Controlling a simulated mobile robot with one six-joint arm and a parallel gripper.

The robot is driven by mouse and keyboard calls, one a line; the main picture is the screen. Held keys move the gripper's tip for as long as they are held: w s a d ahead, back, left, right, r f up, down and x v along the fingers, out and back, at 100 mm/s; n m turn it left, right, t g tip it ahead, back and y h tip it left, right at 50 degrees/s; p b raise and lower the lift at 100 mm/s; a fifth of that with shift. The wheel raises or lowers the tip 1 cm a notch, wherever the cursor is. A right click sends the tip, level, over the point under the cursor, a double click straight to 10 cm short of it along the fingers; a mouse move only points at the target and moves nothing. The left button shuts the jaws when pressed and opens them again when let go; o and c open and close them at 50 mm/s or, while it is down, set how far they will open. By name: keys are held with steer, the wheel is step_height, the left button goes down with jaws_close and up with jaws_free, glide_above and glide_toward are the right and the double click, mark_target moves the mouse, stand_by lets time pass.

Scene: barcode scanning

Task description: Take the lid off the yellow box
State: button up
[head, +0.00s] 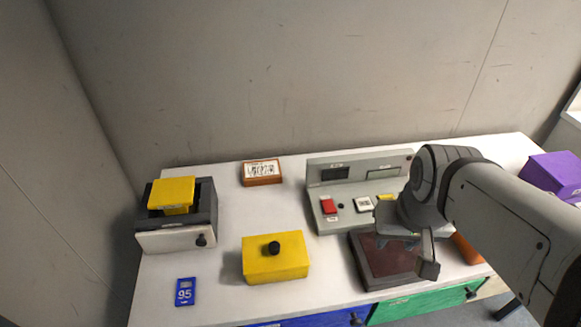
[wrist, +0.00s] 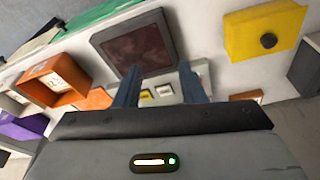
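The yellow box (head: 262,266) stands on the white table, left of centre in the head view, with a black knob (head: 274,248) on its top. In the wrist view the yellow box (wrist: 245,38) is at the upper right, its knob (wrist: 268,41) showing. I cannot make out a seam between lid and box. My gripper (head: 408,252) is to the right of the box, over the dark red-brown pad. In the wrist view my gripper (wrist: 158,72) has its two fingers apart with nothing between them.
A grey console (head: 350,172) with buttons stands behind the dark pad (head: 385,268). A grey-black container (head: 155,241) with a smaller yellow piece (head: 172,192) is at the left. A blue "95" card (head: 185,291) and an orange barcode block (head: 261,172) lie near the yellow box.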

steer(key=shift+s+a, duration=0.1)
steer(key=shift+a, duration=0.05)
steer(key=shift+o, duration=1.3)
steer(key=shift+a+r, duration=0.1)
steer(key=shift+a, duration=0.2)
steer(key=shift+o, duration=0.4)
steer(key=w+a+m+p, duration=0.1)
steer(key=w+a+p, duration=0.1)
steer(key=w+a, duration=0.2)
steer(key=shift+w+a+g, duration=0.2)
steer(key=shift+a+g, duration=0.2)
steer(key=shift+a, duration=0.05)
steer(key=m+g+p, duration=0.2)
steer(key=m+p, duration=0.2)
steer(key=m, duration=0.1)
glide_toward(274, 246)
steer(key=shift+s+d, duration=0.2)
steer(key=shift+d, duration=0.4)
steer(key=f, duration=0.1)
steer(key=a+f, duration=0.1)
steer(key=f, duration=0.1)
steer(key=shift+f, duration=0.3)
steer(key=shift+a+f+p, duration=0.1)
steer(key=shift+f+p, duration=0.4)
steer(key=shift+f, duration=2.1)
